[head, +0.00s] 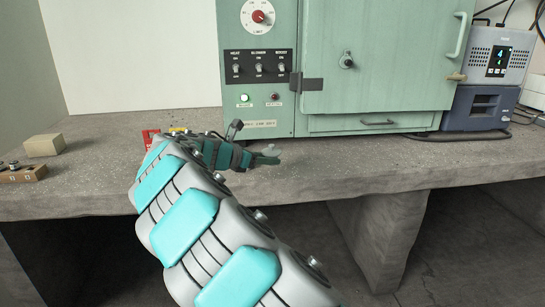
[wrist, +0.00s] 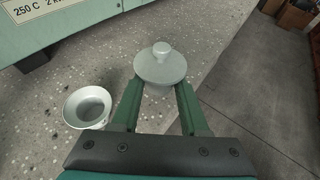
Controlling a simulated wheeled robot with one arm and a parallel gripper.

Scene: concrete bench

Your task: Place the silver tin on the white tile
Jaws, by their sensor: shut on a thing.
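My gripper (wrist: 160,98) is shut on a pale grey, round, lidded container with a knob on top, which looks like the silver tin (wrist: 160,68). The fingers hold it from both sides below the lid, and its lower part is mostly hidden. In the head view my gripper (head: 266,155) is just in front of the green cabinet, near the bench's front edge. The tin is too small there to make out clearly. I cannot tell whether it touches the bench. I cannot make out a white tile in either view.
A pale metal bowl (wrist: 88,106) stands left of the tin in the wrist view. The green cabinet (head: 268,100) stands behind. A beige block (head: 44,145) and a wooden holder (head: 22,173) lie at the left, a red item (head: 150,136) behind my arm. The bench (head: 350,165) is clear right of my gripper.

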